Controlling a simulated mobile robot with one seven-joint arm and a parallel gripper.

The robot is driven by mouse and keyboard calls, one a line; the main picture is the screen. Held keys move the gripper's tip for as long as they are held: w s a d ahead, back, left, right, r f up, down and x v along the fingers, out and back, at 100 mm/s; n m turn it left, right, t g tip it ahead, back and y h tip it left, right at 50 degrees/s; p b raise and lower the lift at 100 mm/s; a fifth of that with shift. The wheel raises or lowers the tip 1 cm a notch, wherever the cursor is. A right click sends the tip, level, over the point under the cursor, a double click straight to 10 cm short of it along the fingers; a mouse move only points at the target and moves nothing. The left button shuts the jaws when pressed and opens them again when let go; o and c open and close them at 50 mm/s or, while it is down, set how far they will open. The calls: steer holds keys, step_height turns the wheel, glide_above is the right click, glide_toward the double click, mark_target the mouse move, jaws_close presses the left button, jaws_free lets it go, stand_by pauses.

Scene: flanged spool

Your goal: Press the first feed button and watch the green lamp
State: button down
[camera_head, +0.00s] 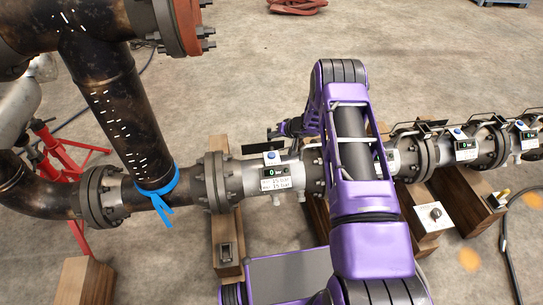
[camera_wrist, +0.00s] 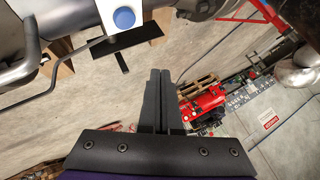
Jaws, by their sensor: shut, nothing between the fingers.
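Several small boxes with blue buttons and green-digit displays sit along the pipe. The left box has a blue button (camera_head: 271,155) on top and a lit green "0" on its display (camera_head: 271,172). Two more blue buttons, a middle one (camera_head: 457,132) and a far right one (camera_head: 520,124), sit further right. A blue button on a white face (camera_wrist: 124,17) shows at the top of the wrist view, up and left of my fingertips and apart from them. My gripper (camera_wrist: 159,73) is shut and empty. I cannot make out a separate green lamp.
The flanged pipe (camera_head: 140,195) lies on wooden blocks (camera_head: 227,240). A dark upright pipe (camera_head: 120,110) with a blue strap stands at left. A white box with a knob (camera_head: 433,215) is at right. A black plate (camera_wrist: 120,43) juts out beside the wrist-view button. Open floor lies behind.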

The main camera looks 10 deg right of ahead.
mark_target(273, 156)
step_height(273, 156, down, 8)
steer(key=b, duration=0.5)
steer(key=shift+r, duration=0.1)
stand_by(1.7)
steer(key=shift+f+b, duration=0.4)
steer(key=shift+b, duration=0.1)
steer(key=shift+f+b, duration=0.4)
steer(key=shift+f, duration=0.15)
stand_by(0.4)
steer(key=shift+r, duration=0.1)
steer(key=shift+r+p, duration=0.7)
steer(key=shift+r, duration=0.15)
steer(key=shift+r+p, duration=2)
steer(key=shift+r, duration=0.5)
